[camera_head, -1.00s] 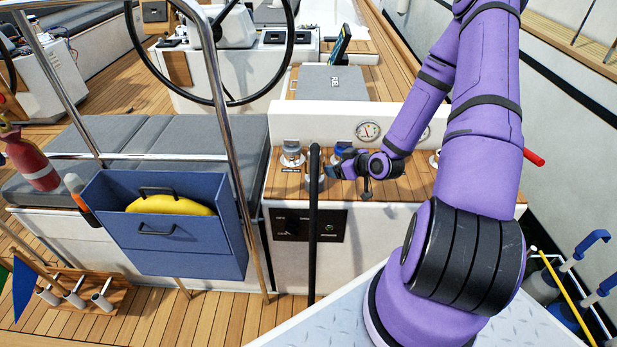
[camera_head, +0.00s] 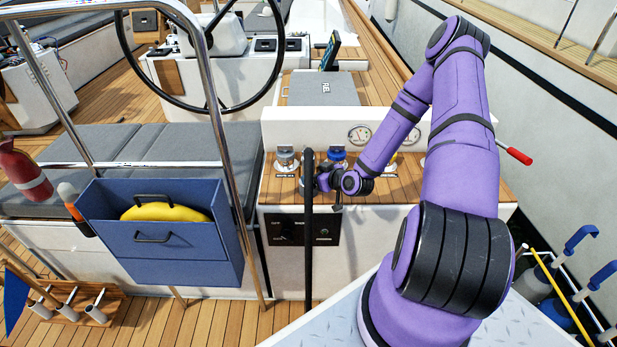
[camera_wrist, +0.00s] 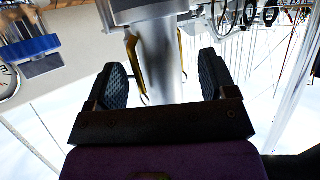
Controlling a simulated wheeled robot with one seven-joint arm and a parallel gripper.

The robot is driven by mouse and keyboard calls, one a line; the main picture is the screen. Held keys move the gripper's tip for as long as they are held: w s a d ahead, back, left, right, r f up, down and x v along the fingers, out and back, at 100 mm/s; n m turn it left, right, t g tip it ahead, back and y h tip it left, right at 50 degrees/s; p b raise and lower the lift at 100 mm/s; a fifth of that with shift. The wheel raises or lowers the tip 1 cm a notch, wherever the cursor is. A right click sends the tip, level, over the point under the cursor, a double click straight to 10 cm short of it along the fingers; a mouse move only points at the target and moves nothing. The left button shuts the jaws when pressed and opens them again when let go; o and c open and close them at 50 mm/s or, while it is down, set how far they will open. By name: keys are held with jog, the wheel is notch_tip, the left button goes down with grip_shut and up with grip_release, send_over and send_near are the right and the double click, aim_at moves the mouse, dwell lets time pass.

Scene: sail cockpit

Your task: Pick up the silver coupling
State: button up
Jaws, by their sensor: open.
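The silver coupling (camera_wrist: 158,60) shows close up in the wrist view as a smooth metal cylinder with a gold lever on each side and a wider grey collar at the top of the picture. My gripper (camera_wrist: 162,82) is open, with one dark ribbed pad on each side of the cylinder. Gaps show between both pads and the metal. In the head view my gripper (camera_head: 322,181) is low over the wooden counter, just right of the black upright post. The post and gripper hide most of the coupling there.
The black post (camera_head: 309,240) stands in front of the counter (camera_head: 410,185). Another fitting (camera_head: 286,160) is left of the post and a blue-topped one (camera_head: 337,157) is behind my gripper. Gauges (camera_head: 359,134) sit on the panel behind. A blue box (camera_head: 175,255) hangs at the left.

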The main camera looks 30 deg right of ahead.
aim_at(313, 166)
jog(key=shift+x, duration=1.9)
jog(key=shift+f, duration=0.1)
jog(key=c, duration=1.3)
jog(key=shift+d, duration=0.1)
jog(key=shift+r, duration=0.75)
notch_tip(313, 166, up, 2)
jog(key=shift+r, duration=0.1)
jog(key=s+a+r, duration=0.1)
jog(key=s, duration=1.5)
jog(key=shift+r, duration=0.1)
